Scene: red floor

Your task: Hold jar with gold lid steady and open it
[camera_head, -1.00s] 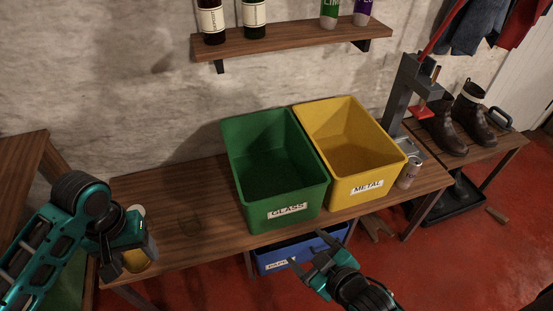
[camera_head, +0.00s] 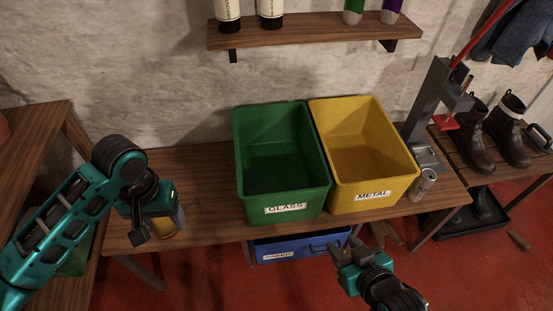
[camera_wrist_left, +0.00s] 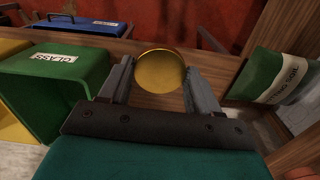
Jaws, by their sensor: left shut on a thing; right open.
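The jar with the gold lid (camera_wrist_left: 160,71) is between the fingers of my left gripper (camera_wrist_left: 158,85), with its round gold top facing the left wrist camera. In the head view the jar (camera_head: 165,227) shows only in part, at the left end of the wooden bench, with my left gripper (camera_head: 158,212) over it. My left gripper is shut on the jar; the jar's body is mostly hidden. My right gripper (camera_head: 352,255) is open and empty, in front of the bench near the blue bin.
A green GLASS bin (camera_head: 300,209) and a yellow METAL bin (camera_head: 375,194) stand on the bench (camera_head: 205,160). A blue PAPER bin (camera_head: 290,250) is below. A can (camera_head: 424,185) stands by a grey press (camera_head: 436,100). The bench left of the green bin is mostly clear.

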